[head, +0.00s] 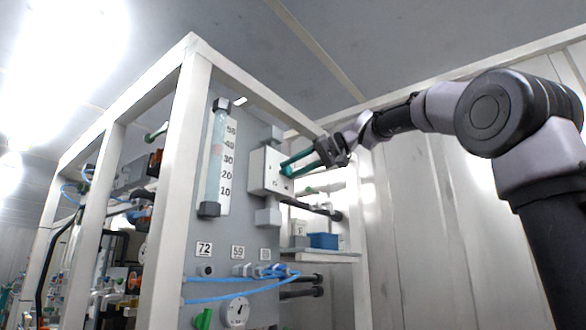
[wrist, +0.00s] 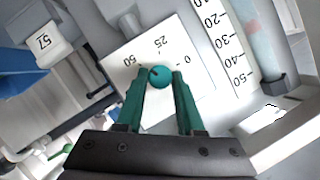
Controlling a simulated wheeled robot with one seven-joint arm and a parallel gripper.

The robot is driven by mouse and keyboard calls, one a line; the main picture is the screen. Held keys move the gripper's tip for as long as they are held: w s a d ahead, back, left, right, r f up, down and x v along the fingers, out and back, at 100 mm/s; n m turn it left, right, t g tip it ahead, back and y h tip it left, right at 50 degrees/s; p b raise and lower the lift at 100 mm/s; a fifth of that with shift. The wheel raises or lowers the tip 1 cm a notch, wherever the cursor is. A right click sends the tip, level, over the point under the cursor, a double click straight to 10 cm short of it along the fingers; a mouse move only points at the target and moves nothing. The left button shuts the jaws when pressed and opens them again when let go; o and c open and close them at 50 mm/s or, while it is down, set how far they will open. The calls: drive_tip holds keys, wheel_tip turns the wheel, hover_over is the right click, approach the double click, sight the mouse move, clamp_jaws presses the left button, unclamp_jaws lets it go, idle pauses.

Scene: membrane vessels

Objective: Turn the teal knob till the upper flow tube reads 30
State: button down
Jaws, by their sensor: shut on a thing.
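The teal knob (wrist: 160,77) sits on a white box (wrist: 125,65) with dial marks 0, 25 and 50. A dark line on the knob points roughly between 25 and 50. My gripper (wrist: 160,80) is shut on the knob, one green finger on each side. In the head view my gripper (head: 288,170) reaches the box (head: 264,172) from the right and covers most of the knob. The flow tube (head: 216,170) stands upright left of the box, with a scale of 10 to 50. A faint pinkish band in it lies near 30 to 40; the exact reading is unclear.
A white frame post (head: 190,180) stands left of the tube. Below are a round gauge (head: 235,312), blue hoses (head: 230,298) and a green handle (head: 203,319). A blue bin (head: 323,241) sits on a shelf behind. Dark pipes (head: 312,208) run right of the box.

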idle(0.4)
drive_tip(key=c, duration=0.5)
unclamp_jaws()
drive_tip(key=v, duration=1.1)
drive_tip(key=shift+f, duration=0.1)
drive_tip(key=s+d+f+m+h, duration=0.3)
drive_tip(key=s+d+f, duration=0.1)
drive_tip(key=f, duration=1)
drive_tip(key=s+d+f+m+t+h, duration=0.1)
drive_tip(key=s+d+f+m+h, duration=0.2)
drive_tip(key=f, duration=1.1)
drive_tip(key=s+d+f+m+h, duration=0.3)
drive_tip(key=s+d+f+h, duration=0.2)
drive_tip(key=f, duration=1)
drive_tip(key=shift+s+d+m, duration=0.2)
drive_tip(key=shift+s+d, duration=0.4)
drive_tip(key=shift+s, duration=0.3)
drive_tip(key=shift+s+d+m, duration=0.2)
drive_tip(key=shift+s+d, duration=0.4)
drive_tip(key=shift+s, duration=0.3)
